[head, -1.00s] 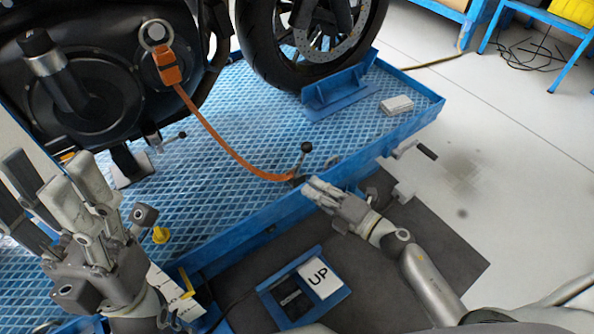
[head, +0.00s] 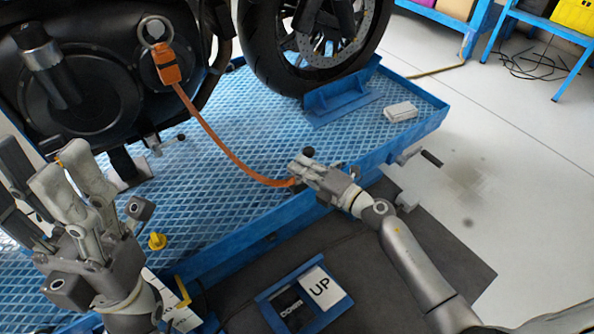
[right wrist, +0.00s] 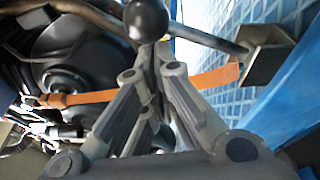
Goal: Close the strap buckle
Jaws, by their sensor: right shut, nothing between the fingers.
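The orange strap (head: 222,146) runs from an orange hook (head: 169,75) on a metal ring at the motorcycle down to the buckle at the blue platform's near edge. The buckle's metal bracket (right wrist: 268,52) shows in the right wrist view. Its lever ends in a black ball knob (head: 309,152), also in the right wrist view (right wrist: 147,18), and stands raised. My right gripper (head: 297,168) is shut and empty, its fingertips close by the lever; contact is unclear. It partly hides the buckle in the head view. My left gripper (head: 45,165) is open and empty at the left.
The motorcycle's wheel (head: 300,45) stands in a blue chock (head: 340,98) on the textured platform (head: 230,195). A white block (head: 400,111) lies at the right.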

